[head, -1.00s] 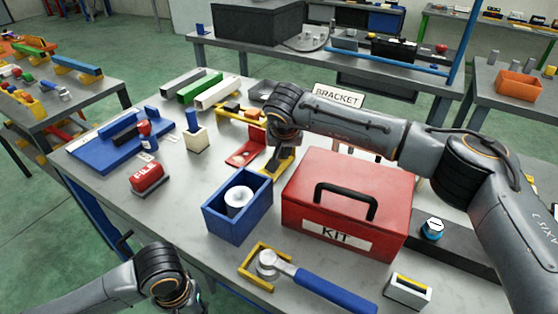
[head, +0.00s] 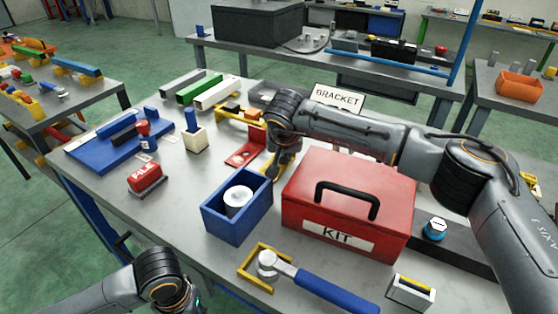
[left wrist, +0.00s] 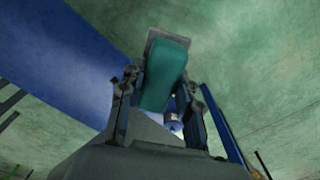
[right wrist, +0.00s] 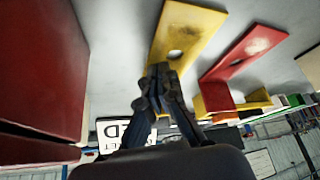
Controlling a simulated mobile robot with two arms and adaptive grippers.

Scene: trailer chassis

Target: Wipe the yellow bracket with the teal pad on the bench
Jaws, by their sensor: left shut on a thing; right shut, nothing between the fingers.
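The yellow bracket (right wrist: 186,38) shows in the right wrist view as a flat plate with a hole. In the head view only a bit of it (head: 268,172) shows behind my right wrist. My right gripper (right wrist: 160,72) is shut and empty, its tips over the bracket's near end; I cannot tell whether they touch it. It also shows in the head view (head: 281,160), partly covered by its own wrist. The teal pad (left wrist: 164,75) is held between the fingers of my left gripper (left wrist: 164,88). In the head view the left fingers are hidden or below the frame.
A red bracket (right wrist: 245,52) with a pale smudge lies beside the yellow one. The red KIT box (head: 390,205) stands close to my right arm. A blue bin (head: 228,222) with a white roll stands in front. Bare bench (head: 185,215) shows left of the bin.

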